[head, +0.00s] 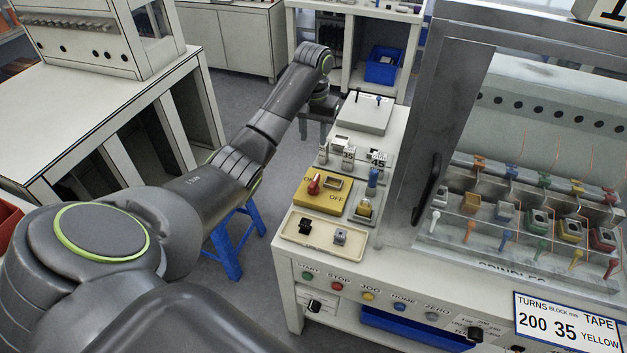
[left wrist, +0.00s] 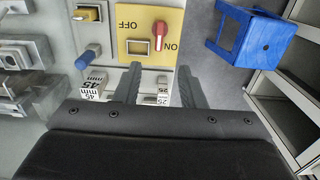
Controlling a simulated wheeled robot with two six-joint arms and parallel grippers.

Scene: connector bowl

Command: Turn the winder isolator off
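The winder isolator is a yellow plate (head: 322,203) on the bench panel with a red handle (head: 315,184), marked ON and OFF. In the left wrist view the plate (left wrist: 134,18) is seen inverted, and its red handle (left wrist: 159,38) lies by the ON mark, away from OFF. A small framed window (left wrist: 138,47) sits beside the handle. My left gripper (left wrist: 159,84) is open and empty, its fingers apart and short of the plate in the picture, clear of the handle. In the head view its fingers are hard to make out at the arm's end. My right gripper is not in view.
Small blocks marked 35 (head: 348,154) and 45 (head: 378,158) stand behind the isolator. A blue-topped peg (head: 373,177) and a cream tray (head: 325,229) are close by. The winder's grey frame (head: 440,130) rises to the right. A blue stool (head: 232,245) stands left.

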